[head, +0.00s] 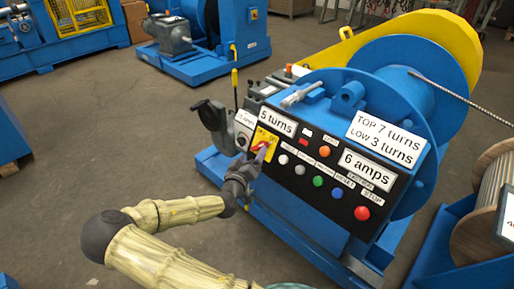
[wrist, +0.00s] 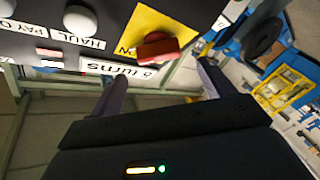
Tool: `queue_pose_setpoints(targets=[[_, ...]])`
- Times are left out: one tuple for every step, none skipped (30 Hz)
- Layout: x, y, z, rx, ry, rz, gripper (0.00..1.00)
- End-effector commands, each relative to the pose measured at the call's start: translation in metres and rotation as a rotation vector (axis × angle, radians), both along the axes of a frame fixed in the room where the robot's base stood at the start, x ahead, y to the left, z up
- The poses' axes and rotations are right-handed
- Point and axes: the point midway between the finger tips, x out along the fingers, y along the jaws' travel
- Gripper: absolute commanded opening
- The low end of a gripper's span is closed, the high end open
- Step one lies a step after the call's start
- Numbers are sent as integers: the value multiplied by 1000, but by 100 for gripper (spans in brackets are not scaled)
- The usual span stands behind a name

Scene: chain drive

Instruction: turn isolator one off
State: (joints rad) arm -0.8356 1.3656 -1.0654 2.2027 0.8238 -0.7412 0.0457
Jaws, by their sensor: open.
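The isolator is a red rotary knob (wrist: 157,46) on a yellow plate (wrist: 150,18), set in the black control panel. In the head view the yellow plate (head: 271,143) is at the panel's left end, beside the "5 turns" label, and the knob is partly hidden by my gripper. My gripper (head: 262,155) is in front of the plate, at the knob. In the wrist view my gripper (wrist: 160,70) is open, with one finger on each side below the knob and nothing between them. I cannot tell whether a finger touches the knob.
The panel (head: 330,177) carries several coloured buttons, including a red stop button (head: 362,213). A grey handwheel (head: 210,113) stands left of the panel. A blue drum (head: 395,95) with a yellow guard (head: 440,35) is behind. The floor (head: 100,150) on the left is clear.

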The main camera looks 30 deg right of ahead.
Motion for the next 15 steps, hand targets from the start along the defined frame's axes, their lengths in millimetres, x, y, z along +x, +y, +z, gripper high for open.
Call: queue_pose_setpoints(targets=[[6, -7, -1, 0, 0, -1, 81], [10, -11, -1, 0, -1, -2, 81], [15, -16, -1, 0, -2, -2, 81], [18, -20, -1, -1, -1, -2, 81], [22, -24, -1, 0, 0, -1, 81], [26, -28, -1, -1, -1, -2, 81], [29, -31, -1, -1, -1, -2, 81], [32, -34, -1, 0, 0, -1, 81], [35, -37, -1, -1, 1, -1, 81], [37, -39, -1, 0, 1, -1, 81], [39, -41, -1, 1, 1, -1, 81], [40, -42, -1, 0, 1, -1, 81], [41, -43, -1, 0, 1, -1, 81], [42, -43, -1, 0, 1, 1, 81], [42, -43, 0, 0, 1, 1, 81]])
